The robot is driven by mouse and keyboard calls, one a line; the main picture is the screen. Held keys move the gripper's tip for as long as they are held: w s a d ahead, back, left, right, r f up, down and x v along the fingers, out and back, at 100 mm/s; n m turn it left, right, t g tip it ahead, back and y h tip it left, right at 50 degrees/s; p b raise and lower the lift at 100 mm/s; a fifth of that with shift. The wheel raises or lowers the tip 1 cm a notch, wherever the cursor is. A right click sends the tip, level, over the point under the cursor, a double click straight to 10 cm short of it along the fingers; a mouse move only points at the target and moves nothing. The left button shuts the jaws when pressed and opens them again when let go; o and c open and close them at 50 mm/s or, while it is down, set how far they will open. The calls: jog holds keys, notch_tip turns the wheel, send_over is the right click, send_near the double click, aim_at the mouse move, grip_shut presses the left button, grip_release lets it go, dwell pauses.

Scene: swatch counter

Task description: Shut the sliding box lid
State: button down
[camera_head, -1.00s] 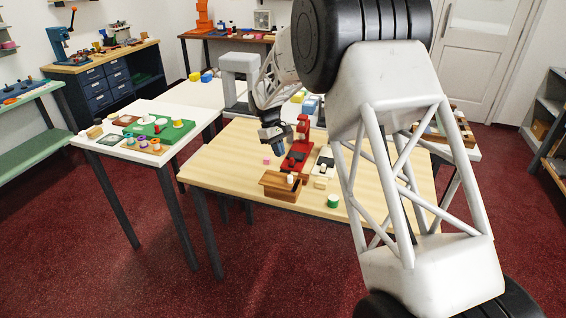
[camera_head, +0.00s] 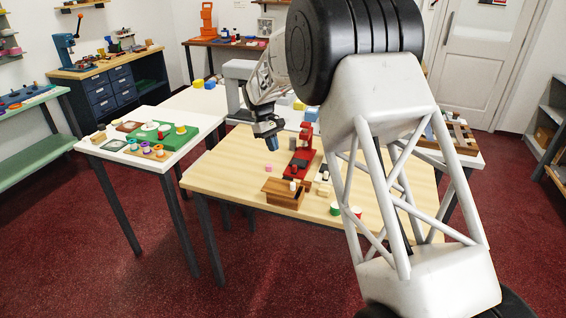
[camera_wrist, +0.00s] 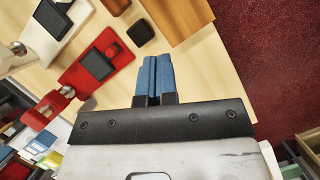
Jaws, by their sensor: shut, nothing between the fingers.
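The brown wooden box (camera_head: 283,197) stands near the front edge of the light wood table in the head view. A small pale knob (camera_head: 292,186) shows on its top; how far the lid is open is too small to tell. In the wrist view a brown wooden surface (camera_wrist: 178,18), likely this box, is cut off by the top edge. My gripper (camera_head: 271,144) is above the table, behind and left of the box, apart from it. Its blue fingers (camera_wrist: 152,62) are together and empty, pointing toward the box side in the wrist view.
A red device (camera_head: 300,164) with a dark plate stands behind the box, close to my gripper. A green round item (camera_head: 335,208) lies right of the box. A small pink block (camera_head: 266,176) lies to its left. The table's left part is clear.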

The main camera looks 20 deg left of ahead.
jog(key=shift+a+f, duration=0.1)
jog(key=shift+a, duration=0.1)
send_near(297, 189)
jog(key=a+f, duration=0.3)
jog(key=w+a+f, duration=0.1)
jog(key=f, duration=0.1)
jog(key=shift+a, duration=0.15)
jog(key=d, duration=0.1)
jog(key=s+d, duration=0.1)
jog(key=shift+s+d+r, duration=0.1)
jog(key=shift+s+d, duration=0.05)
jog(key=shift+d, duration=0.15)
jog(key=shift+s+d, duration=0.3)
jog(key=shift+d, duration=0.2)
jog(key=shift+d, duration=1.35)
